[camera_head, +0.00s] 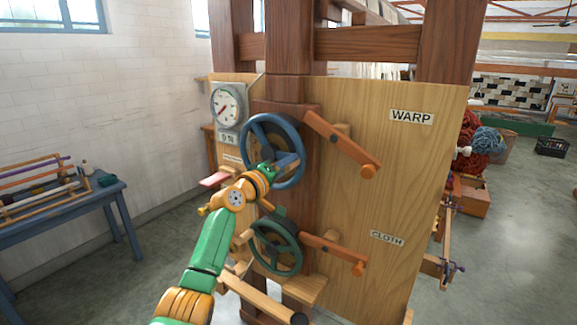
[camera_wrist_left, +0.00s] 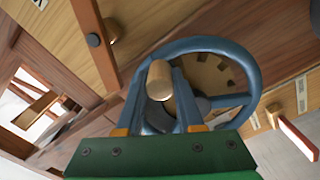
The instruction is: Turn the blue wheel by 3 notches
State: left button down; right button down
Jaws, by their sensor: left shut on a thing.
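The blue wheel (camera_head: 302,155) stands upright on the wooden frame, beside the WARP label (camera_head: 411,117). It fills the upper middle of the left wrist view, where its rim (camera_wrist_left: 256,75) shows clearly. My left gripper (camera_head: 284,164) is at the lower right part of the wheel in the head view. Its jaws (camera_wrist_left: 160,100) are shut on the wheel's wooden handle (camera_wrist_left: 159,78), with one finger on each side. The arm hides part of the wheel's lower left. My right gripper is not in view.
A green wheel (camera_head: 297,258) sits below, near the CLOTH label (camera_head: 387,238). A wooden lever (camera_head: 340,140) with a knob reaches right from the blue wheel. A dial gauge (camera_head: 229,106) is at upper left. A blue table (camera_head: 75,199) with a rack stands left.

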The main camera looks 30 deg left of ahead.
pick_arm(q)
jog(key=shift+r, duration=0.15)
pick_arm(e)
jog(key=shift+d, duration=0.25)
pick_arm(q)
jog(key=c, duration=0.5)
grip_release()
jog(key=shift+d, duration=0.1)
jog(key=shift+c, duration=0.2)
jog(key=shift+s+d, duration=0.1)
jog(key=shift+s, duration=0.05)
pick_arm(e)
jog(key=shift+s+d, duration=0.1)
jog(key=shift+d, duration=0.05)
pick_arm(q)
jog(key=shift+s+b, duration=0.3)
jog(key=shift+s, duration=0.1)
jog(key=s+b, duration=0.2)
jog(key=s, duration=0.4)
jog(key=shift+s, duration=0.15)
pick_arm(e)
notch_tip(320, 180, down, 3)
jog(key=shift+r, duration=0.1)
